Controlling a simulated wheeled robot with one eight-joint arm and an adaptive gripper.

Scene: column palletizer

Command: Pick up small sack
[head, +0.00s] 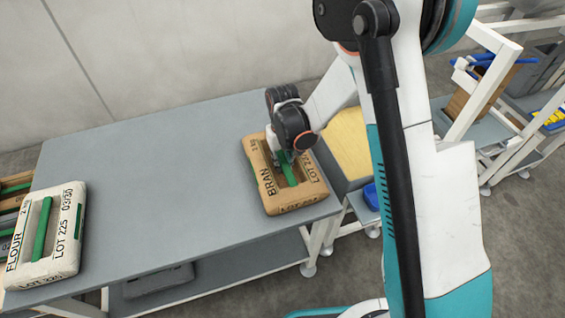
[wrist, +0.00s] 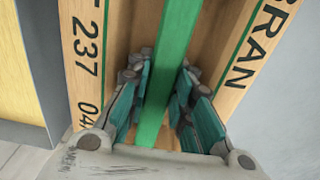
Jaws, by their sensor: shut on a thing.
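A tan sack (head: 301,197) marked BRAN lies flat on the right end of the grey table, with a green strap across its middle. In the wrist view its printed tan face (wrist: 85,50) fills much of the picture. My gripper (head: 285,157) is over the sack, and in the wrist view its fingers (wrist: 158,100) are shut on the green strap (wrist: 168,65). A white sack (head: 48,235) marked FLOUR, also with a green strap, lies on the table's left end. I cannot tell whether the tan sack is lifted at all.
The grey table (head: 150,165) is clear between the two sacks. A yellow-topped surface (head: 350,140) adjoins its right side. A blue bin (head: 371,196) sits below that. White-framed racks (head: 480,95) stand at the far right, and a wall runs behind.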

